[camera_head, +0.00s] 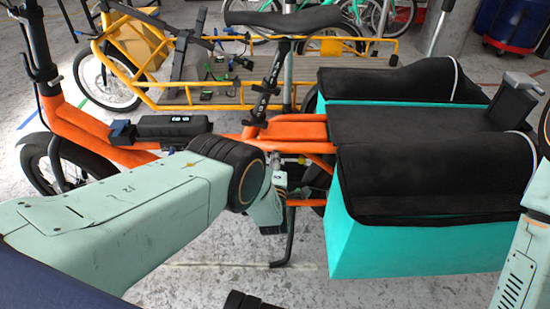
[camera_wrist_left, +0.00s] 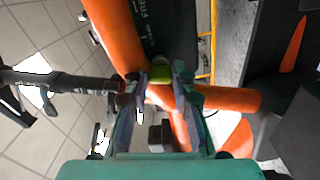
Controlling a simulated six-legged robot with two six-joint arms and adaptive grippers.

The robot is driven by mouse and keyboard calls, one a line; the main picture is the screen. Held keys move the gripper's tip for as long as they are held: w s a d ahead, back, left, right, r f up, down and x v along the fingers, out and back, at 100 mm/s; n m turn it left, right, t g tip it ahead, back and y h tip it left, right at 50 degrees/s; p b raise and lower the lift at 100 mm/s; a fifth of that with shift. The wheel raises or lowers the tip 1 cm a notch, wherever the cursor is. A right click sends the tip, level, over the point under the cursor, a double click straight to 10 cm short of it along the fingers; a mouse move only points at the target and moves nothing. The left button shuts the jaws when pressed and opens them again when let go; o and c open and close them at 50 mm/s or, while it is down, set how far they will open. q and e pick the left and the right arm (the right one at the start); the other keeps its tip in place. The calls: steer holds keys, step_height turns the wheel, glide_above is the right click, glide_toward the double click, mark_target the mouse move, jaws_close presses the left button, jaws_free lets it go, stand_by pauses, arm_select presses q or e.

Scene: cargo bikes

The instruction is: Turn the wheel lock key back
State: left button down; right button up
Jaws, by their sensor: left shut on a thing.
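The orange cargo bike (camera_head: 85,125) stands across the middle of the head view, with its black seat (camera_head: 285,19) above. My left gripper (camera_head: 299,188) is below the seat, at the rear of the orange frame, partly hidden behind my own wrist. In the left wrist view, the fingers of my left gripper (camera_wrist_left: 160,80) are closed around a small yellow-green piece (camera_wrist_left: 161,72), which looks like the wheel lock key. The orange tubes lie just behind it. The lock body is mostly hidden, and I cannot tell the key's angle.
Turquoise side boxes with black covers (camera_head: 430,175) stand close right of my left gripper. The kickstand (camera_head: 287,235) reaches the floor below. A yellow cargo bike (camera_head: 200,75) stands behind. Grey floor (camera_head: 190,285) is free in front.

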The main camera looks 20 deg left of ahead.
arm_select(q)
steer(key=shift+n, duration=1.1)
steer(key=c, duration=1.1)
jaws_free()
steer(key=shift+s, duration=0.1)
steer(key=v, duration=1.2)
